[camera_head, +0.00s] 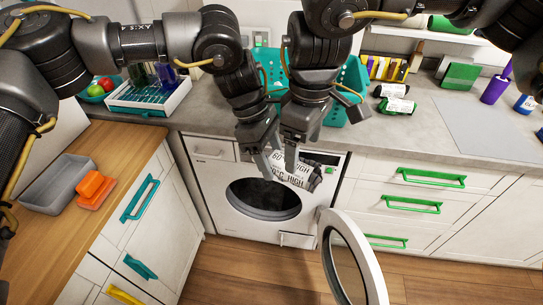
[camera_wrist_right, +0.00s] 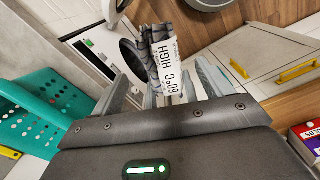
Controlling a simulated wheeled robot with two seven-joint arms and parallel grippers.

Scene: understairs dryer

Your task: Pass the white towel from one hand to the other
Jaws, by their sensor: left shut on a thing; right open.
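The white towel (camera_head: 302,174), printed with dark lettering, hangs in front of the white dryer in the head view. It also shows in the right wrist view (camera_wrist_right: 168,68), lying between the spread fingers of my right gripper. My left gripper (camera_head: 263,160) is shut on the towel; the exact grip is partly hidden by the crowded fingers. My right gripper (camera_head: 289,158) is open and right beside the left one, with its fingers (camera_wrist_right: 165,88) apart around the towel. I cannot tell whether they touch it.
The dryer (camera_head: 212,188) stands below the counter, its round door (camera_head: 371,272) swung open at the front right. A teal perforated basket (camera_head: 352,78) stands on the counter behind my grippers. A grey tray (camera_head: 45,190) and orange sponges (camera_head: 93,188) are on the left wooden counter.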

